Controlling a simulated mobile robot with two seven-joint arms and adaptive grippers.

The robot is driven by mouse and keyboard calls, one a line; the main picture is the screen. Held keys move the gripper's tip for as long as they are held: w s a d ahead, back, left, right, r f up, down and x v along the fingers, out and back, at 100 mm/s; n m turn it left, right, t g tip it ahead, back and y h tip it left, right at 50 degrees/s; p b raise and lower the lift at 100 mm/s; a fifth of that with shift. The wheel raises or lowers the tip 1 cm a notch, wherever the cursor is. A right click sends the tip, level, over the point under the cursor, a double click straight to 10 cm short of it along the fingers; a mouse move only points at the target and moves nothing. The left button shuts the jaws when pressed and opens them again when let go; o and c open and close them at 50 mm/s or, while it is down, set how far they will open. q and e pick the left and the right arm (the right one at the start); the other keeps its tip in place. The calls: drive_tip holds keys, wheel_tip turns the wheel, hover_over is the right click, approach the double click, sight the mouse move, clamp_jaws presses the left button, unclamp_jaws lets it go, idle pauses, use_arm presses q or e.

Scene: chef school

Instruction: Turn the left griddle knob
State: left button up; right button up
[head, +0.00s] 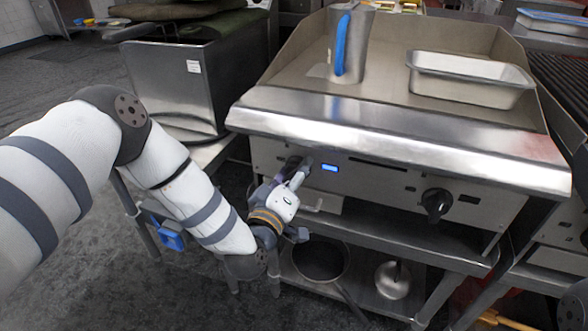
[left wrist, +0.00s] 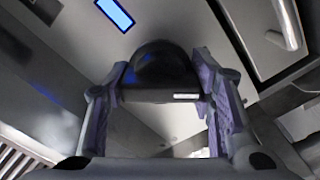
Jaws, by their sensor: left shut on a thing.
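The griddle (head: 400,140) stands in front of me with its steel front panel facing me. My left gripper (head: 300,170) is at the left knob on that panel, beside a small lit blue display (head: 329,168). In the left wrist view the dark left knob (left wrist: 160,68) sits between the two fingers of the left gripper (left wrist: 163,95), which are shut on it. The display (left wrist: 115,13) shows there too. In the head view the gripper mostly hides this knob. The right knob (head: 437,204) is black and untouched. My right gripper is not in view.
A metal pitcher (head: 350,45) with a blue handle and a steel pan (head: 468,80) stand on the griddle top. A steel box-shaped appliance (head: 180,85) is at left. A shelf (head: 400,240) runs below the griddle panel, close under the gripper.

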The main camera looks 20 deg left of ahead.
use_arm(q)
drive_tip(key=m, duration=0.1)
drive_tip(key=m+p, duration=0.1)
drive_tip(key=m, duration=0.1)
drive_tip(key=shift+r+m, duration=0.25)
drive_tip(key=shift+m, duration=0.05)
drive_tip(key=shift+f+m+p, duration=0.15)
drive_tip(key=shift+m+p, duration=0.55)
drive_tip(key=shift+m, duration=1.3)
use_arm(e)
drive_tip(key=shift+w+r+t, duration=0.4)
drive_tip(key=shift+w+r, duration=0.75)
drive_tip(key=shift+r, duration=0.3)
use_arm(q)
drive_tip(key=shift+f, duration=0.1)
drive_tip(key=o, duration=1.2)
drive_tip(key=shift+c, duration=0.2)
drive_tip(key=s, duration=1.2)
drive_tip(key=shift+a, duration=0.2)
